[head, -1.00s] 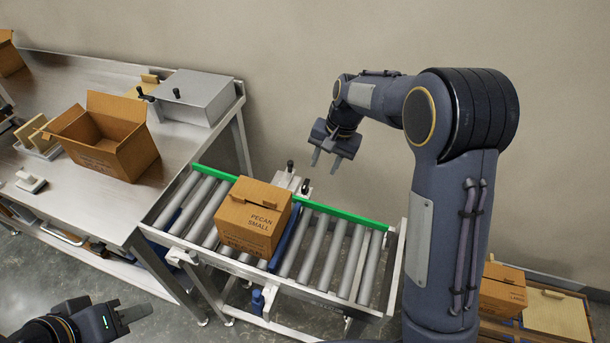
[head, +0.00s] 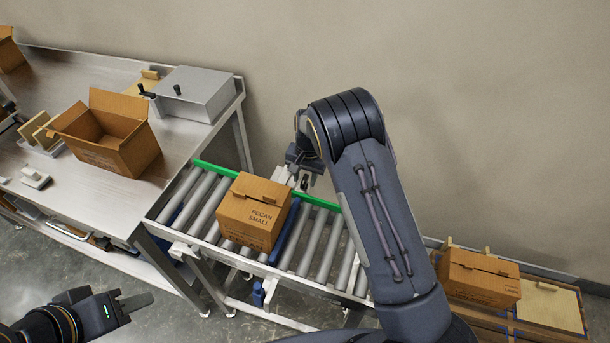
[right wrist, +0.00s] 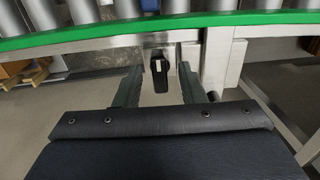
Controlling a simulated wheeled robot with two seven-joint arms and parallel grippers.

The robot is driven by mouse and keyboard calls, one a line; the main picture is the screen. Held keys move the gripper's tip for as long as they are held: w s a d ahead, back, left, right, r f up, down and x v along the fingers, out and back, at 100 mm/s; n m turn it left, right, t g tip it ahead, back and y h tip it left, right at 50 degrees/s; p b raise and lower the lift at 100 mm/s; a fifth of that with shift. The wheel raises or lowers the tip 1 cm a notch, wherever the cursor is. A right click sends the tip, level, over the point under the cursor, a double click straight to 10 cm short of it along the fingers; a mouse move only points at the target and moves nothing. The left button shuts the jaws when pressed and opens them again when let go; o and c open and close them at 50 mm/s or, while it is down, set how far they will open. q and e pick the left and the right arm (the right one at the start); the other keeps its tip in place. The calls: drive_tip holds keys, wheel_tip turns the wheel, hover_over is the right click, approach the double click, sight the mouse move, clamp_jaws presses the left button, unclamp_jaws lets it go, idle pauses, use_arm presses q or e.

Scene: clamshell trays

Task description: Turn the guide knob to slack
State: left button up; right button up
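The guide knob, a small black handle with a pale mark, stands on a grey bracket behind the conveyor's green guide rail (head: 215,170). In the right wrist view the knob (right wrist: 159,70) sits between the two fingertips of my right gripper (right wrist: 160,88), which is open with a gap on each side. In the head view my right gripper (head: 304,177) is behind the rail, pointing down, partly hidden by my arm. My left gripper (head: 130,304) is at the lower left, away from the conveyor; its finger opening is unclear.
A carton marked PECAN SMALL (head: 254,212) sits on the rollers beside a blue bar (head: 284,232). A steel bench (head: 75,190) at left holds an open carton (head: 107,140) and a grey box (head: 196,92). Another carton (head: 478,278) stands at the lower right.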

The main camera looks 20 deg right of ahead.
drive_tip(key=shift+c, duration=0.5)
clamp_jaws()
drive_tip(key=n+b, duration=0.3)
drive_tip(key=shift+f, duration=0.15)
drive_tip(key=n+b, duration=0.1)
drive_tip(key=n, duration=0.3)
drive_tip(key=shift+b, duration=0.4)
drive_tip(key=n+b, duration=0.2)
drive_tip(key=n, duration=0.8)
drive_tip(key=shift+r+n+b, duration=0.2)
drive_tip(key=shift+n+b, duration=0.2)
